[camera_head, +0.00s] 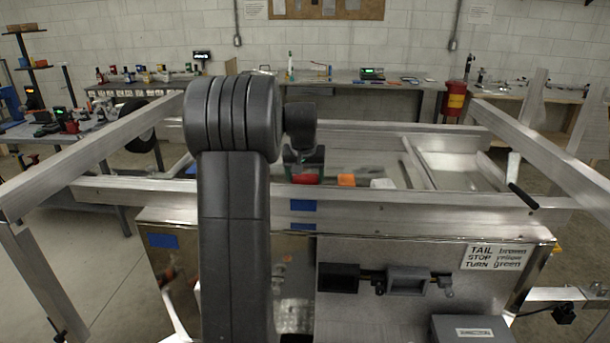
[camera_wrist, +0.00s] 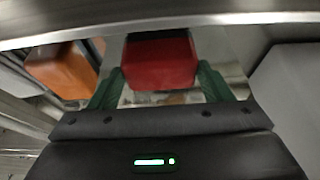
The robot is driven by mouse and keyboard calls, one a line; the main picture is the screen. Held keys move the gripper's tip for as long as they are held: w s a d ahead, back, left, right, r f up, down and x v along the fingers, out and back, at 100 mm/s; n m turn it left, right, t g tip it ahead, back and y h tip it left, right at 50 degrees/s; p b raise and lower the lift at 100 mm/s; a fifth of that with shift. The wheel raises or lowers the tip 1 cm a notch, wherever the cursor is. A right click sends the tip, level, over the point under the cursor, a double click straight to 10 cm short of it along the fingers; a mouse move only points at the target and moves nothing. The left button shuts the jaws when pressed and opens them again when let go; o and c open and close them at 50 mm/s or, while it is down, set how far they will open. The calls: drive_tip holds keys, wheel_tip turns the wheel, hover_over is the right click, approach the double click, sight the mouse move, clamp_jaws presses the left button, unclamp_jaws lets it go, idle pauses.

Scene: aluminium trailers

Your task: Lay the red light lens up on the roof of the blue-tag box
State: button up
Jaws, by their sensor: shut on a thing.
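My gripper (camera_head: 304,165) is shut on the red light lens (camera_head: 305,179), just behind the near top rail in the head view. In the wrist view the red lens (camera_wrist: 160,60) sits between the green fingers of my gripper (camera_wrist: 158,88). A shiny metal box (camera_head: 185,262) with a blue tag (camera_head: 163,240) on its front stands below the rail at left. Another blue tag (camera_head: 303,205) is on the rail. My arm hides part of the box front, and I cannot clearly make out its roof.
An orange block (camera_head: 346,180) and a pale block (camera_head: 382,183) lie to the right of the lens. The near rail (camera_head: 420,205) runs across in front of them. A white-handled lever (camera_head: 513,167) stands at right. A lettered sign (camera_head: 492,257) is on the front panel.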

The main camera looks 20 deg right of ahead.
drive_tip(key=shift+f, duration=0.2)
drive_tip(key=o, duration=1.2)
drive_tip(key=shift+c, duration=0.2)
drive_tip(key=shift+r+p, duration=3.65)
drive_tip(key=shift+r, duration=0.9)
drive_tip(key=shift+f, duration=0.2)
wheel_tip(320, 180, down, 6)
drive_tip(key=b, duration=0.5)
drive_tip(key=shift+f+b, duration=0.25)
drive_tip(key=shift+b, duration=0.1)
drive_tip(key=shift+r, duration=0.1)
